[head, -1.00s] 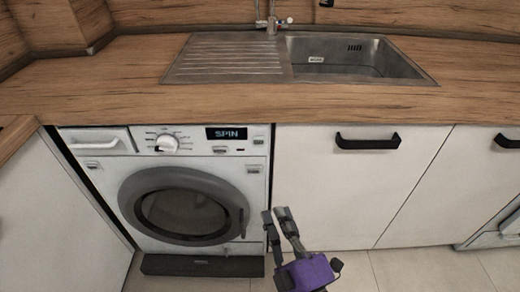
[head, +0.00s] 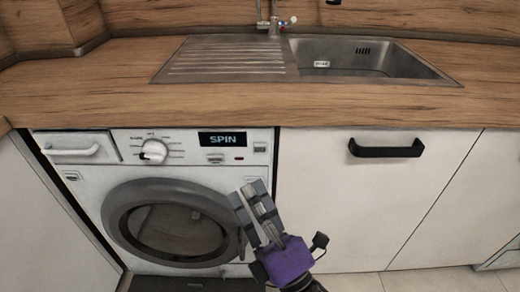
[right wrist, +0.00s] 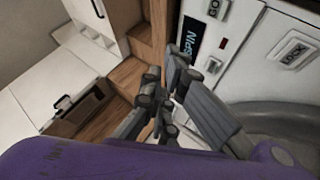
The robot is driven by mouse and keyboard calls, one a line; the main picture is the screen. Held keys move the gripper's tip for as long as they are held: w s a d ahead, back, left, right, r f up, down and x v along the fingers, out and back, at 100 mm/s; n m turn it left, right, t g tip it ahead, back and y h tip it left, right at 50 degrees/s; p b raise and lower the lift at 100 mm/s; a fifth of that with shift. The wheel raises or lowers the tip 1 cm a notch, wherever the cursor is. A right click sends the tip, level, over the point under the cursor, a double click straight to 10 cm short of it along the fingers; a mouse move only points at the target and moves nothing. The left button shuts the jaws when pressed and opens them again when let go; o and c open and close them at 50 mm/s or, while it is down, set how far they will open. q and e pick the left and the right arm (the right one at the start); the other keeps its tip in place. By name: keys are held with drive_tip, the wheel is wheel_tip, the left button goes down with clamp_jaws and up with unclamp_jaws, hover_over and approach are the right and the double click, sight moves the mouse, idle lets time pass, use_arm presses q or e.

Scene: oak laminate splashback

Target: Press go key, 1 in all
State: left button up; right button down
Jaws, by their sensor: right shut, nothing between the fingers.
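The go key (head: 260,147) is a small light key at the right end of the washing machine's (head: 85,180) white control panel. In the right wrist view its GO label (right wrist: 214,8) shows at the top edge. The display (head: 222,139) reads SPIN. My right gripper (head: 250,192) is shut and empty, its fingers below the go key and beside the door ring. I cannot tell its exact gap to the panel. In the right wrist view a LOCK key (right wrist: 292,52) shows right of the fingers. My left gripper is not in view.
A round knob (head: 153,151) and a drawer handle (head: 70,151) are on the panel's left. The wooden worktop (head: 100,98) with a steel sink (head: 375,60) overhangs above. A white cupboard door with a black handle (head: 385,148) stands to the right.

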sight(260, 149)
drive_tip(key=w+b, duration=0.1)
drive_tip(key=w, duration=0.7)
drive_tip(key=shift+b, duration=0.35)
drive_tip(key=shift+w, duration=0.25)
idle(0.9)
drive_tip(key=shift+w, duration=0.25)
drive_tip(key=shift+w, duration=0.4)
idle(0.6)
drive_tip(key=shift+s, duration=0.85)
